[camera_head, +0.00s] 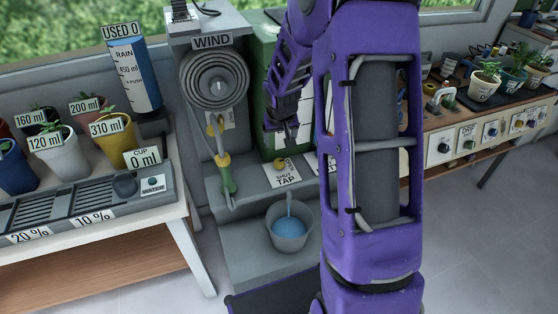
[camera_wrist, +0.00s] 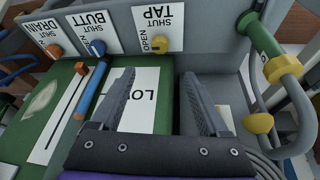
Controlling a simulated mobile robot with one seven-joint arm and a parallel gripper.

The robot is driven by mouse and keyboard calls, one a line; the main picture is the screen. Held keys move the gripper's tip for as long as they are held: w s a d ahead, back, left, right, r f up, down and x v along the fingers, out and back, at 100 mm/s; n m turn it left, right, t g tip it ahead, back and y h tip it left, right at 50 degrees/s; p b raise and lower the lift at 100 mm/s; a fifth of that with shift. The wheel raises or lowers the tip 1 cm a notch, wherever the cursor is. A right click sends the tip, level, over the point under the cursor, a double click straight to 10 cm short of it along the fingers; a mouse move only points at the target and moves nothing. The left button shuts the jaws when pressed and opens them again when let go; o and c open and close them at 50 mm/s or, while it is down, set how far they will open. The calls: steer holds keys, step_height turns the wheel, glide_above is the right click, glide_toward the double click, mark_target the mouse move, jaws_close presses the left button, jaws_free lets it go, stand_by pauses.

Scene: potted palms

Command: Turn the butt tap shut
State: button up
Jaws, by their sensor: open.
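A yellow knob (camera_head: 279,162) sits beside the card marked SHUT TAP (camera_head: 285,174), on the grey stand. In the wrist view the yellow knob (camera_wrist: 159,44) is at the OPEN end of its upside-down card (camera_wrist: 158,18). A blue knob (camera_wrist: 97,47) is by the BUTT card (camera_wrist: 88,22). The green water butt (camera_head: 264,60) is partly hidden by my arm. A blue stream runs into the grey bucket (camera_head: 289,238) below. My gripper (camera_head: 289,137) is open and empty above the yellow knob; its fingers (camera_wrist: 157,82) are apart from every knob.
An orange knob (camera_wrist: 54,50) is by the DRAIN card. A hose with a green and yellow nozzle (camera_head: 228,178) hangs under the WIND reel (camera_head: 214,80). Potted plants stand on the left bench (camera_head: 150,190). My arm hides the right of the stand.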

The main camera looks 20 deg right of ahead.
mark_target(279, 161)
steer(key=b+x, duration=0.2)
steer(key=x, duration=1.2)
steer(key=shift+f, duration=0.25)
jaws_close()
